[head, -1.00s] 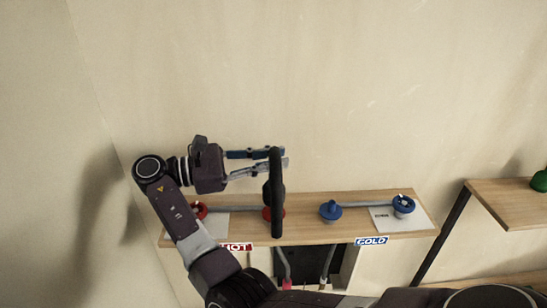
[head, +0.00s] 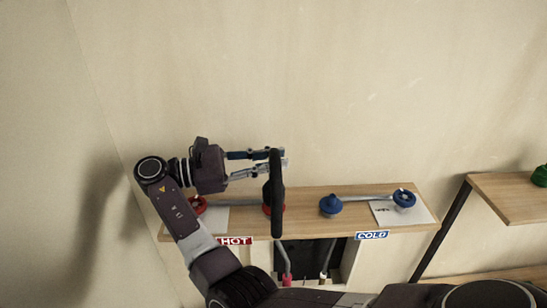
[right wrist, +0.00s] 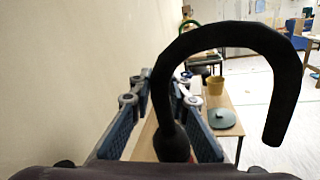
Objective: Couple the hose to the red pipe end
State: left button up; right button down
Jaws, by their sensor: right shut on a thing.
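The black hose (head: 277,175) is a thick hook-shaped tube with a bulb-like lower end. My right gripper (head: 268,161) is shut on it above the left part of the wooden shelf. In the right wrist view the hose (right wrist: 225,36) arches up between the fingers and curls down to the right. The red pipe end (head: 266,209) sits on the shelf under the hose's bulb, mostly hidden by it. A bit of red shows below the bulb in the right wrist view too. I cannot tell whether hose and pipe end touch. My left gripper is not in view.
The shelf (head: 300,220) carries a red valve (head: 197,205) at left, a blue pipe end (head: 330,205) and a blue valve (head: 404,198) at right. HOT (head: 235,241) and COLD (head: 371,235) labels mark its front. A wall stands close behind.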

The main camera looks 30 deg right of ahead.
jog(key=shift+a+f+b, duration=0.15)
jog(key=shift+f+b, duration=0.25)
jog(key=shift+f, duration=0.7)
jog(key=c, duration=1.7)
grip_release()
jog(key=shift+c, duration=0.2)
jog(key=shift+f, duration=0.1)
